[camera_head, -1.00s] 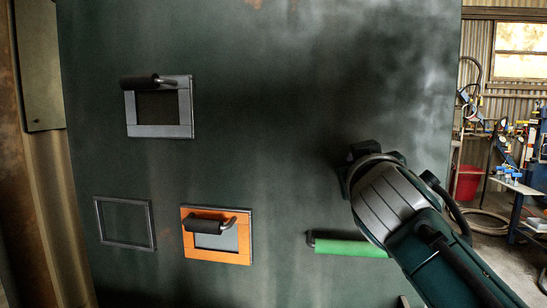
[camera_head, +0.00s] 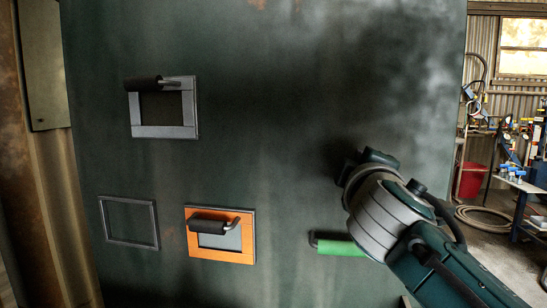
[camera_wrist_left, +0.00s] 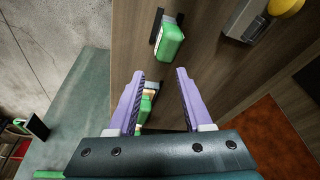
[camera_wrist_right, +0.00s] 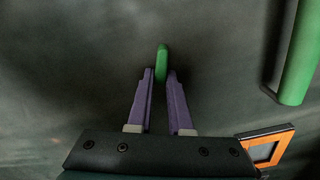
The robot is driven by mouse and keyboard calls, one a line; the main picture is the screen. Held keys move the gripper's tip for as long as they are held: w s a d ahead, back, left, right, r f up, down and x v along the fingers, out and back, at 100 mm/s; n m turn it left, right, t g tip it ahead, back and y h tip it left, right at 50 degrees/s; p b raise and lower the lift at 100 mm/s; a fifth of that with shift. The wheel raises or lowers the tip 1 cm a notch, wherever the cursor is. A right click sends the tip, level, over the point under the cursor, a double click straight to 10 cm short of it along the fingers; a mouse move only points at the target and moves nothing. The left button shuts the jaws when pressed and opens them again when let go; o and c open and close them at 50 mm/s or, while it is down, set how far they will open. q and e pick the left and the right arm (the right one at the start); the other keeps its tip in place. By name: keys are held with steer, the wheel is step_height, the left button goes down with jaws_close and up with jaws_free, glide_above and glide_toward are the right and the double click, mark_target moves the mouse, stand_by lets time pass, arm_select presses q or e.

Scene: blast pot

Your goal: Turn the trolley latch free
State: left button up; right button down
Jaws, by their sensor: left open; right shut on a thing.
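My right gripper (camera_wrist_right: 161,75) is shut on a small green latch (camera_wrist_right: 162,54), whose tip stands out past the fingertips against the dark panel. In the head view my right wrist hides the latch and the fingertips. A green bar handle (camera_head: 340,248) sits on the panel below my right wrist, partly covered by it. The same handle shows in the right wrist view (camera_wrist_right: 301,55), apart from my fingers. My left gripper (camera_wrist_left: 160,82) is open, with nothing held between its fingertips; it is out of the head view.
The dark panel (camera_head: 260,120) carries a grey frame with a black handle (camera_head: 164,131), an empty frame (camera_head: 129,243) and an orange frame (camera_head: 222,256). A red bucket (camera_head: 470,180) stands at right. Green objects (camera_wrist_left: 170,44) lie near my left gripper by a wooden surface.

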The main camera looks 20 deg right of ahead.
arm_select(q)
steer(key=shift+r+p, duration=0.4)
steer(key=shift+r, duration=0.1)
arm_select(e)
steer(key=n, duration=0.4)
steer(key=shift+f, duration=0.15)
arm_select(q)
steer(key=shift+d, duration=0.15)
arm_select(e)
steer(key=c, duration=0.8)
jaws_free()
steer(key=shift+c, duration=0.2)
